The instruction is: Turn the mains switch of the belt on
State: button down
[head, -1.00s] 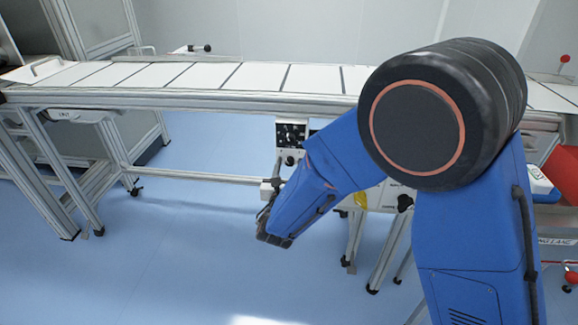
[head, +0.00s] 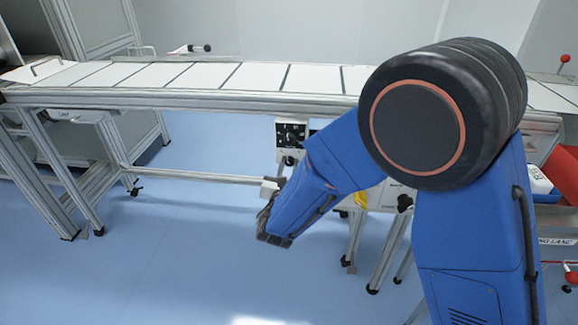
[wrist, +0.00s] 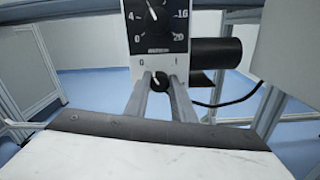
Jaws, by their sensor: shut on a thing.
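The belt's control box (head: 290,134) hangs under the belt frame in the head view. In the wrist view its dial panel (wrist: 157,25) is at the top, with numbers around a dial. Below it is a small black rotary switch (wrist: 162,84) between the marks 0 and I. A light mark shows on the switch's upper left, but its exact pointing is hard to tell. My gripper (wrist: 161,79) has its two grey fingers on either side of the switch, shut on it. In the head view my gripper (head: 270,188) is partly hidden by my blue arm.
The white slatted belt (head: 205,76) runs across above the control box. A black cylinder (wrist: 216,52) and a cable are right of the switch. A frame rail (head: 200,177) and legs are below. Blue floor (head: 130,260) is clear at the left front.

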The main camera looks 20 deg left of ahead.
jog(key=m, duration=0.4)
jog(key=shift+m, duration=0.3)
jog(key=m, duration=0.3)
jog(key=shift+m, duration=0.3)
jog(key=m, duration=0.4)
jog(key=shift+d+f, duration=0.1)
jog(key=shift+m, duration=1.7)
jog(key=shift+f, duration=0.1)
jog(key=c, duration=1.5)
grip_release()
jog(key=v, duration=1.7)
jog(key=shift+s+d, duration=0.15)
